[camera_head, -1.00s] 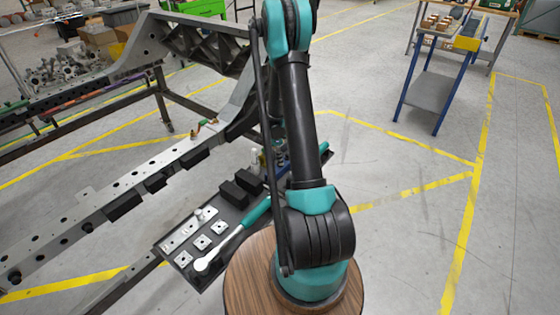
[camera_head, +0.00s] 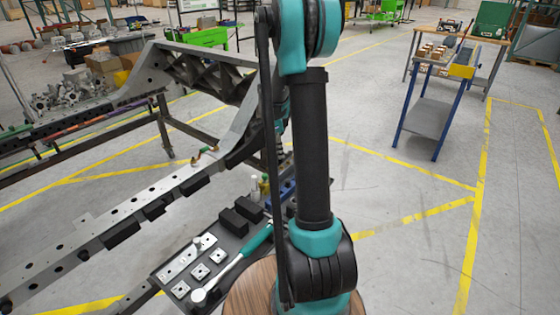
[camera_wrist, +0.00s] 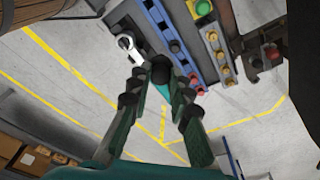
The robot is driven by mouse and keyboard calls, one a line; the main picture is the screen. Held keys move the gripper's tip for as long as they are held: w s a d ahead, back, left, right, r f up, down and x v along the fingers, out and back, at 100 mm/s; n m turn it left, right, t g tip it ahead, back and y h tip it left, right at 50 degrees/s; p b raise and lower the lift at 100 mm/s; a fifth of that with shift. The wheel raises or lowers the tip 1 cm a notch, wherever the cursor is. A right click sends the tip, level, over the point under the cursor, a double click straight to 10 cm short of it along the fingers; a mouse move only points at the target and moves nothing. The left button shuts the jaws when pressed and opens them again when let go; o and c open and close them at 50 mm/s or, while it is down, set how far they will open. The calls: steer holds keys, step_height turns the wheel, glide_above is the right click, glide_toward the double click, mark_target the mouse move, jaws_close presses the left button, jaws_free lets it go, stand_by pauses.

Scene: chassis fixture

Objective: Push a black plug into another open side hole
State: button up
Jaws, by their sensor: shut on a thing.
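In the wrist view my gripper (camera_wrist: 160,85) is closed on a dark, round-ended piece, a black plug (camera_wrist: 160,70), held between the fingertips. The head view does not show the gripper; my arm's links hide that area. The chassis rail (camera_head: 130,215) runs diagonally across the left of the head view, with small holes along it. Dark round spots on its side face, one at the lower left (camera_head: 6,304) and one further along (camera_head: 83,255), look like plugs or holes; I cannot tell which.
A dark tray (camera_head: 222,234) beside the rail holds square plates (camera_head: 200,271), black blocks (camera_head: 234,222) and a teal-handled ratchet (camera_head: 232,263). A blue-legged cart (camera_head: 428,115) stands at right; floor between is clear.

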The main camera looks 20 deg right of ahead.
steer(key=shift+r, duration=0.45)
steer(key=shift+r, duration=0.15)
steer(key=shift+r, duration=2.3)
